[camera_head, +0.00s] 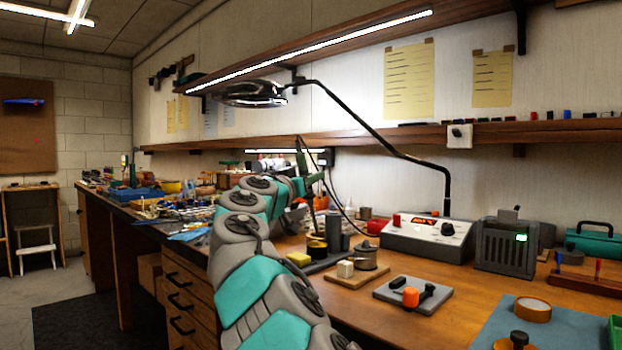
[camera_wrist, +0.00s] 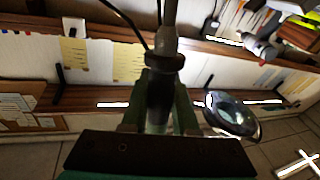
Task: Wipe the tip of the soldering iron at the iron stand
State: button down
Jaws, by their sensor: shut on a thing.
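My gripper (camera_head: 304,178) is raised above the bench beside the stand area, and its green fingers also show in the wrist view (camera_wrist: 158,100). They are shut on the soldering iron (camera_wrist: 165,62), whose dark handle sits between them with a grey part reaching to the top edge. The iron's tip cannot be made out in either view. The iron stand (camera_head: 327,264) appears as a dark base on the bench, with a yellow sponge (camera_head: 299,259) at its left end and dark cylinders on it. The gripper is above the stand, apart from the sponge.
A soldering station (camera_head: 428,240) with a lit red display stands behind. A lamp (camera_head: 253,94) on a long arm hangs over the bench. A wooden board (camera_head: 357,277) with a tin and a white block, and a grey pad (camera_head: 412,297), lie to the right of the stand.

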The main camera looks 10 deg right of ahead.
jog(key=shift+f+b, duration=1.2)
jog(key=shift+b, duration=0.8)
dwell(4.6)
jog(key=shift+r, duration=0.15)
dwell(0.7)
